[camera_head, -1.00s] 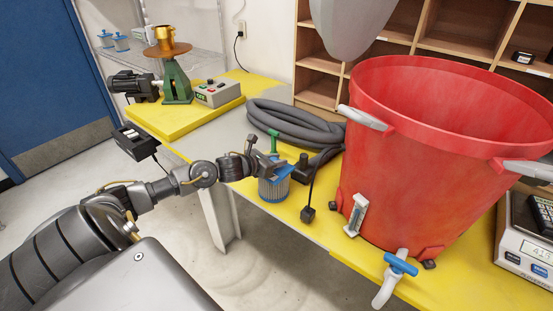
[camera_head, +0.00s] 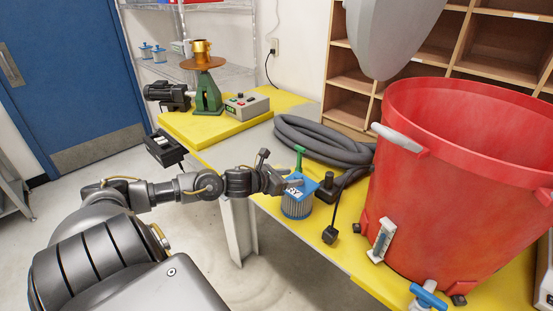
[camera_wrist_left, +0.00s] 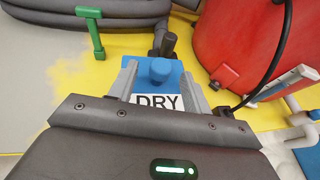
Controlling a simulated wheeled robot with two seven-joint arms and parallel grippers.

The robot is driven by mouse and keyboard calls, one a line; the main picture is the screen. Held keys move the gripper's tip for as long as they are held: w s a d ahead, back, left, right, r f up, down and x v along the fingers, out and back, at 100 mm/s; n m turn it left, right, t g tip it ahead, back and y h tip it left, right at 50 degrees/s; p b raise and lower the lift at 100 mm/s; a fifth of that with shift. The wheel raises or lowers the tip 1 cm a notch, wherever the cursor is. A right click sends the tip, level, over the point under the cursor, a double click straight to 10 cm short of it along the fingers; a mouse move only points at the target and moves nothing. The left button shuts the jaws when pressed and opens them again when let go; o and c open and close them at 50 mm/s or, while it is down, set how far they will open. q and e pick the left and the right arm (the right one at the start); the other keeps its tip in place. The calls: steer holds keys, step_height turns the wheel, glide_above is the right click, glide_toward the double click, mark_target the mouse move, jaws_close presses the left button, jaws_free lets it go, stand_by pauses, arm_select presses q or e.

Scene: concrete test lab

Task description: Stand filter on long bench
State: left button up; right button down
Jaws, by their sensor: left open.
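The filter (camera_head: 297,204), a grey pleated cartridge with a blue cap, stands upright on the yellow edge of the long bench (camera_head: 340,258). In the left wrist view its blue cap (camera_wrist_left: 160,71) shows a round knob and a white DRY label; its lower body is hidden there. My left gripper (camera_head: 285,184) is at the cap, coming from the left. In the left wrist view its fingers (camera_wrist_left: 160,88) are open, one on each side of the knob. I cannot tell whether they touch the cap. My right gripper is not in view.
A black plug on a cable (camera_head: 330,235) is right of the filter. A big red tub (camera_head: 450,180) fills the right. A control box (camera_head: 247,104) stands far left.

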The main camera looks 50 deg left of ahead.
arm_select(q)
steer(key=d+v, duration=0.1)
steer(key=v, duration=0.5)
steer(key=shift+s+a, duration=0.3)
steer(key=shift+a, duration=0.15)
steer(key=shift+r, duration=0.15)
